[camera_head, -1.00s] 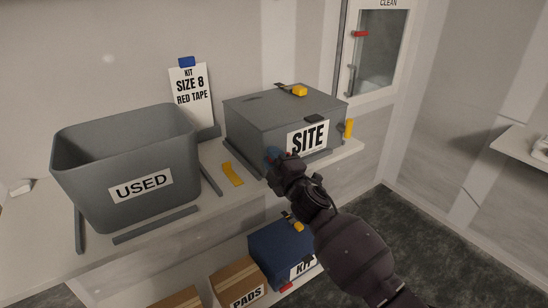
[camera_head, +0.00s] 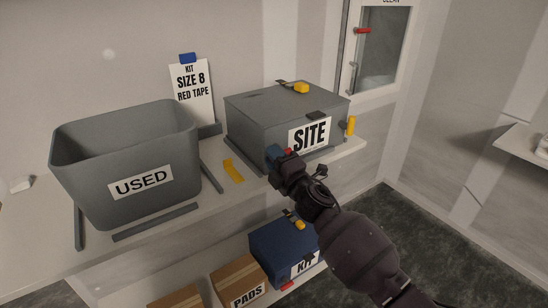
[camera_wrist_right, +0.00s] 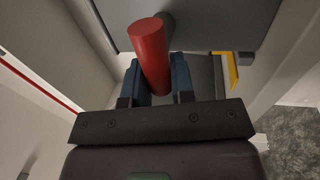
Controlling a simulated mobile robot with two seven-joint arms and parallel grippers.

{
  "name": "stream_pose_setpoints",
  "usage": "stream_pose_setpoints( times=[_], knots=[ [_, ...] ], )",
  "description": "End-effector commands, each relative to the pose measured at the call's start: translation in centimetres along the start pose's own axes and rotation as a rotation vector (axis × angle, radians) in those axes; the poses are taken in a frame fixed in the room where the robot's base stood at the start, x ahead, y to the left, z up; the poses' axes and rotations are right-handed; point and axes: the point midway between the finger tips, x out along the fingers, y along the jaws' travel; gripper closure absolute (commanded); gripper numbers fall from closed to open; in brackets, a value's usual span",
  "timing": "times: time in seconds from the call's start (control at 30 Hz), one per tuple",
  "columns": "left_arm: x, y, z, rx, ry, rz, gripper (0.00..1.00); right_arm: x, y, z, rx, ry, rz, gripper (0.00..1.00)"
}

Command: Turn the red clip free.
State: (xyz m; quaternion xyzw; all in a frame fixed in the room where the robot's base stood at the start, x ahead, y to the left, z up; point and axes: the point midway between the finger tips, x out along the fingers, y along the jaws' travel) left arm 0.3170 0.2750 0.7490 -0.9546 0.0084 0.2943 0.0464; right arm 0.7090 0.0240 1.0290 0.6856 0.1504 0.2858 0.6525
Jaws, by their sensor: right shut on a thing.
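The grey SITE box (camera_head: 262,130) stands on the shelf with its lid on. The red clip (camera_wrist_right: 150,52) shows in the right wrist view as a red cylinder against the box's grey wall. My right gripper (camera_wrist_right: 156,80) is shut on it, with a blue finger pad on each side. In the head view, my right gripper (camera_head: 281,154) is at the lower front of the box, and only a bit of red (camera_head: 288,151) shows there. The gripper hides the rest of the clip. My left gripper is not in view.
Yellow clips are on the box's lid (camera_head: 301,88) and right side (camera_head: 350,126). A yellow strip (camera_head: 233,171) lies on the shelf (camera_head: 210,205). The USED bin (camera_head: 100,190) stands left. A blue KIT box (camera_head: 275,243) and PADS carton (camera_head: 235,279) are below.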

Motion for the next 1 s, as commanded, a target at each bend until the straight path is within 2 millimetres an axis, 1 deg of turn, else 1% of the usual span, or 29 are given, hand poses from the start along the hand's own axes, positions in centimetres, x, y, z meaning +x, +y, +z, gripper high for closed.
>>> stream_pose_setpoints(
  times=[0.03, 0.1, 0.2, 0.47, 0.57, 0.67, 0.73, 0.87, 1.0],
  knots=[
    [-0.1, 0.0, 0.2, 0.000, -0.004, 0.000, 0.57, 0.0, -0.1, 0.0, -0.003, 0.001, -0.002, 0.75],
    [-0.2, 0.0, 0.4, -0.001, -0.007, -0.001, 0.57, -0.1, -0.1, 0.0, -0.003, 0.001, -0.002, 0.65],
    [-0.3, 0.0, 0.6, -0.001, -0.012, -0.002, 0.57, 0.0, -0.1, 0.0, -0.002, 0.000, -0.002, 0.52],
    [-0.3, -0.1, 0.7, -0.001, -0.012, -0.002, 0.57, -0.1, -0.1, 0.0, -0.001, 0.000, -0.001, 0.52],
    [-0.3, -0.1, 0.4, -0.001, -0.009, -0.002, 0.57, -0.6, -0.1, 0.1, -0.001, -0.001, -0.001, 0.52],
    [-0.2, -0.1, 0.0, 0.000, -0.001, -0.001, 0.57, -1.6, 0.0, 0.1, -0.002, -0.001, -0.001, 0.52],
    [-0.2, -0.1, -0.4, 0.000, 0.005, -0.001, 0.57, -2.7, 0.1, 0.1, -0.002, -0.001, -0.001, 0.52],
    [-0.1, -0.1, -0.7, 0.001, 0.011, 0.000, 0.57, -5.2, 0.0, 0.1, -0.002, -0.001, -0.002, 0.52],
    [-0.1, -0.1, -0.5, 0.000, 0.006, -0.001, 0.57, -7.7, -0.1, 0.0, -0.001, -0.001, -0.002, 0.52]
  ],
)
